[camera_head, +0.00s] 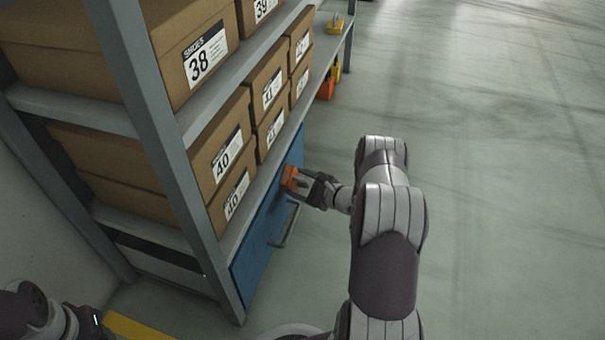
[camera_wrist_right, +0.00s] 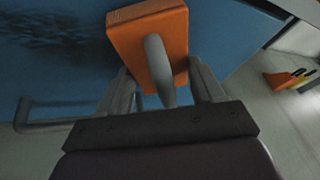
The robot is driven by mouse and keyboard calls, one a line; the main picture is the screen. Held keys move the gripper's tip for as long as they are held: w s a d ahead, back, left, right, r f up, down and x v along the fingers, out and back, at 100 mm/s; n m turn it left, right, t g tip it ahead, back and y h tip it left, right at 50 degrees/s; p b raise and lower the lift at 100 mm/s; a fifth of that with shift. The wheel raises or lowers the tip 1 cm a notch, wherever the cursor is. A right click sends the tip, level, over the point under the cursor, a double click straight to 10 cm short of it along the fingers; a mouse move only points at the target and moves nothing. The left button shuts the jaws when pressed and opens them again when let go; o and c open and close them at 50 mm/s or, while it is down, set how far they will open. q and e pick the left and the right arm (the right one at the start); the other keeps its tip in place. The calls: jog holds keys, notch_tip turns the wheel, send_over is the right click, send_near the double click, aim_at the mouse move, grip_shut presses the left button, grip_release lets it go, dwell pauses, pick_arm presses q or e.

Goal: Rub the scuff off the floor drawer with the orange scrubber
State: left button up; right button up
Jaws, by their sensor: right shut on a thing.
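The floor drawer (camera_head: 258,240) is a blue front at the bottom of the shelf, with a grey bar handle (camera_head: 287,226). In the right wrist view the blue drawer face (camera_wrist_right: 225,45) fills the upper part, and a dark smudgy scuff (camera_wrist_right: 48,35) shows at its upper left. My right gripper (camera_head: 305,184) is shut on the orange scrubber (camera_head: 290,178) and holds it at the drawer front. The scrubber (camera_wrist_right: 150,30) has a grey handle between the fingers; I cannot tell whether its pad touches the drawer.
The grey shelf rack (camera_head: 168,150) above the drawer holds several brown shoe boxes (camera_head: 220,160). Orange and yellow items (camera_head: 328,86) stand on the floor at the rack's far end. The grey floor to the right is clear. A yellow floor stripe (camera_head: 135,327) lies at lower left.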

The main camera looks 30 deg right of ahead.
aim_at(291, 190)
jog(key=shift+s+a, duration=0.3)
jog(key=shift+a, duration=0.15)
jog(key=shift+s+a+r+p, duration=0.15)
jog(key=shift+s+a+p, duration=0.7)
jog(key=shift+p, duration=0.35)
jog(key=shift+s+a+p, duration=0.3)
jog(key=shift+s+a, duration=0.15)
jog(key=shift+a, duration=0.05)
jog(key=shift+s+a+p, duration=0.2)
jog(key=shift+a+p, duration=0.15)
jog(key=shift+s+a+p, duration=0.5)
jog(key=shift+s+a, duration=0.1)
jog(key=shift+a, duration=0.15)
pick_arm(q)
notch_tip(291, 190, up, 6)
jog(key=shift+f, duration=0.15)
pick_arm(e)
jog(key=shift+s+a+f, duration=0.2)
jog(key=shift+s+a, duration=0.1)
jog(key=shift+a, duration=0.1)
jog(key=shift+s+a+r+p, duration=0.1)
jog(key=shift+s+a+p, duration=1.2)
jog(key=shift+s+a, duration=0.35)
jog(key=shift+s+a+p, duration=0.4)
jog(key=shift+s+a, duration=0.3)
jog(key=shift+a, duration=0.2)
pick_arm(q)
notch_tip(291, 190, up, 3)
jog(key=shift+f, duration=0.1)
